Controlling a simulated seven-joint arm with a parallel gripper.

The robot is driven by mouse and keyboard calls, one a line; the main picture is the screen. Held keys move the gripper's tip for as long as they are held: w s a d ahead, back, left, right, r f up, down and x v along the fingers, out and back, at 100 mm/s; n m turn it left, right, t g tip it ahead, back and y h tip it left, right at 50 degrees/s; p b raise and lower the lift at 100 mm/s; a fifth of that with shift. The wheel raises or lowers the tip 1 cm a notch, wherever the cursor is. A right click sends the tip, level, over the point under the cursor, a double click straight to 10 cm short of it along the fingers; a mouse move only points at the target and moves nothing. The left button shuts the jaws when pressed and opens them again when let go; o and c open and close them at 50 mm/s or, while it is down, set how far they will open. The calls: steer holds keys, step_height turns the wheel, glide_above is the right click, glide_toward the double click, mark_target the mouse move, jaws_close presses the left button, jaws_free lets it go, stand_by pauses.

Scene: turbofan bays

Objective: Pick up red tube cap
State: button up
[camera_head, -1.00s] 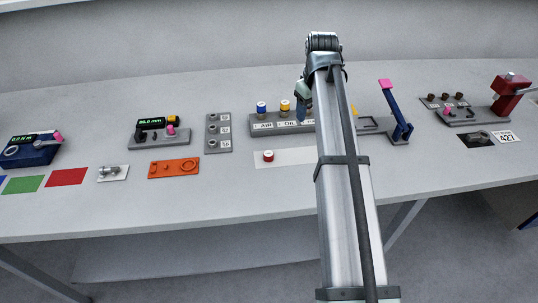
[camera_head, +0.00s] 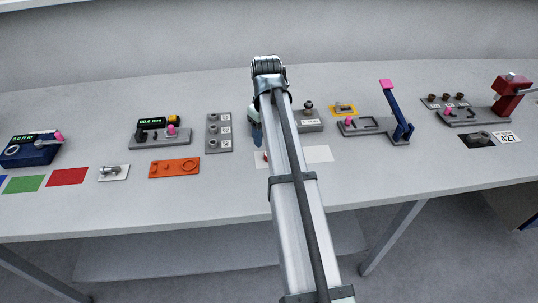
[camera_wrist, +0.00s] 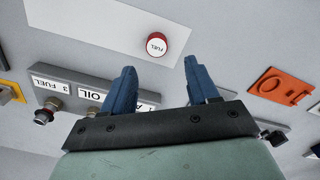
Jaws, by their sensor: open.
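The red tube cap (camera_wrist: 156,44), with a white top marked FUEL, sits on the white mat (camera_wrist: 95,25). In the wrist view it lies just beyond and between the two blue fingertips. In the head view only a sliver of the cap (camera_head: 265,156) shows beside my arm, on the mat (camera_head: 318,154). My gripper (camera_wrist: 160,64) is open, with nothing between its fingers. In the head view the gripper (camera_head: 256,138) is mostly hidden by my arm. The grey labelled rack (camera_wrist: 66,83) has a bare dark fitting at its FUEL label; its AIR end is partly behind a finger.
An orange plate (camera_wrist: 284,86) lies to the right in the wrist view and left of my arm in the head view. A grey block with several sockets (camera_head: 219,145) stands left of the gripper. A blue lever with a pink tip (camera_head: 394,110) stands to the right.

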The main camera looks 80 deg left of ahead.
steer(key=shift+w+f, duration=0.15)
steer(key=shift+f, duration=1.65)
steer(key=shift+w+f, duration=0.1)
steer(key=shift+f, duration=1.7)
steer(key=shift+c, duration=0.2)
steer(key=c, duration=1)
